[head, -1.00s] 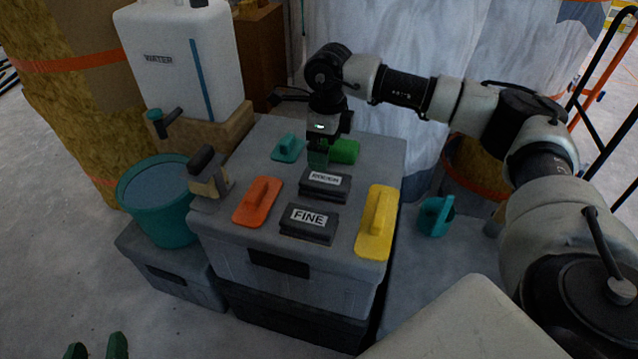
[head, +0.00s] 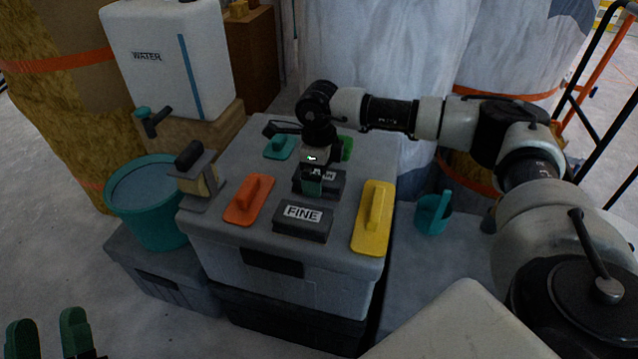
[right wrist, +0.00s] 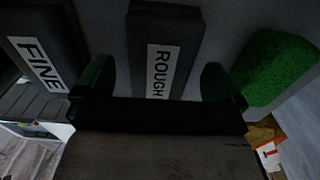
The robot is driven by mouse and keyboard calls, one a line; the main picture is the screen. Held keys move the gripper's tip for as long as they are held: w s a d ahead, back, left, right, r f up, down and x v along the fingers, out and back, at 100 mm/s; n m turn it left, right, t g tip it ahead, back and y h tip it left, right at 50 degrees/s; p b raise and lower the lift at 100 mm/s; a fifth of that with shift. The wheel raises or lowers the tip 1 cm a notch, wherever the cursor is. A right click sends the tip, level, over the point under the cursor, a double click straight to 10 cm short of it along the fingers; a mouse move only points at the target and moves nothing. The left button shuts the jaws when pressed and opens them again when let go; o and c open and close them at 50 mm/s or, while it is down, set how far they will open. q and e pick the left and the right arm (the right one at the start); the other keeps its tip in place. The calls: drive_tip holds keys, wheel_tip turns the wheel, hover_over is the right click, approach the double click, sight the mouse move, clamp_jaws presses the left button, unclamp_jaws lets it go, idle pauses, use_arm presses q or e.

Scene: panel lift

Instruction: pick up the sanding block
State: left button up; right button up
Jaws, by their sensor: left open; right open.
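Two dark grey sanding blocks lie on the grey lidded box: one labelled FINE (head: 303,224) nearer me, and one labelled ROUGH (head: 334,187) behind it. My right gripper (head: 313,185) is over the ROUGH block and partly hides its label. In the right wrist view the open green fingers (right wrist: 157,80) stand either side of the ROUGH block (right wrist: 162,30), with gaps on both sides. The FINE block (right wrist: 40,50) is left of the fingers there. My left gripper (head: 47,336) is open and empty at the lower left, over the floor.
On the grey box (head: 225,263) lie an orange float (head: 249,200), a yellow float (head: 373,220), a teal float (head: 279,147) and a green item (head: 347,148). A trowel-like tool (head: 197,180) is at its left edge. A teal bucket (head: 148,225) and white water tank (head: 160,60) stand left.

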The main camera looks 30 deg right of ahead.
drive_tip(key=shift+f, duration=0.9)
use_arm(q)
drive_tip(key=shift+s+r+t, duration=0.5)
drive_tip(key=shift+r+t, duration=0.25)
drive_tip(key=shift+t, duration=0.15)
use_arm(e)
drive_tip(key=shift+c, duration=0.3)
drive_tip(key=c, duration=1)
drive_tip(key=shift+r, duration=0.1)
